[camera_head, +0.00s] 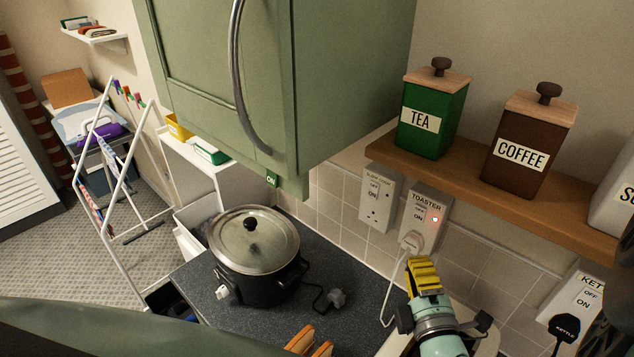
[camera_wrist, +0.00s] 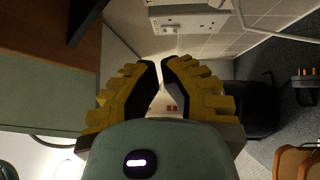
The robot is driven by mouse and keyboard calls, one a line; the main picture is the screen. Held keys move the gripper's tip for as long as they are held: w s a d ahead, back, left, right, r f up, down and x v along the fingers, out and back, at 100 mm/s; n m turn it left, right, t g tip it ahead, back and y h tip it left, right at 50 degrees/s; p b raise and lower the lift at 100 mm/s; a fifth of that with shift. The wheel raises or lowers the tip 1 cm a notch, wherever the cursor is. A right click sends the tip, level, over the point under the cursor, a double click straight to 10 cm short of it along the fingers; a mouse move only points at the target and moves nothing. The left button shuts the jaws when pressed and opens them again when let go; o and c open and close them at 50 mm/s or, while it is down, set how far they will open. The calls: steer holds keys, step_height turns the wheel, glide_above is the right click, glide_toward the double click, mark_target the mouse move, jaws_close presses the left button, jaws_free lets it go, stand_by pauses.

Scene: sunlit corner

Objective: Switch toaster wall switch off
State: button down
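The toaster wall switch is on a white plate (camera_head: 427,208) labelled TOASTER on the tiled wall. A small red light glows on it, and OFF and ON markings show. A white plug (camera_head: 412,240) is in its socket, with a white cord hanging down. My gripper (camera_head: 420,262) is below the plate and apart from it, its yellow fingers pointing up. In the wrist view my gripper (camera_wrist: 160,66) has its fingertips close together and holds nothing; whether they touch is unclear. A white socket plate (camera_wrist: 205,22) shows beyond the fingers there.
The slow cooker's wall plate (camera_head: 379,202) is left of the toaster plate. A wooden shelf (camera_head: 480,192) with tea and coffee tins juts out above. A green cabinet (camera_head: 300,90) hangs at upper left. A slow cooker (camera_head: 255,265) and loose plug (camera_head: 336,298) are on the dark counter.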

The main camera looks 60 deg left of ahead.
mark_target(419, 213)
steer(key=w+d+x, duration=0.1)
steer(key=w+x, duration=0.1)
steer(key=x, duration=1.1)
steer(key=shift+w+d+r+p, duration=0.2)
steer(key=shift+w+d+p, duration=0.05)
steer(key=shift+d+p, duration=0.1)
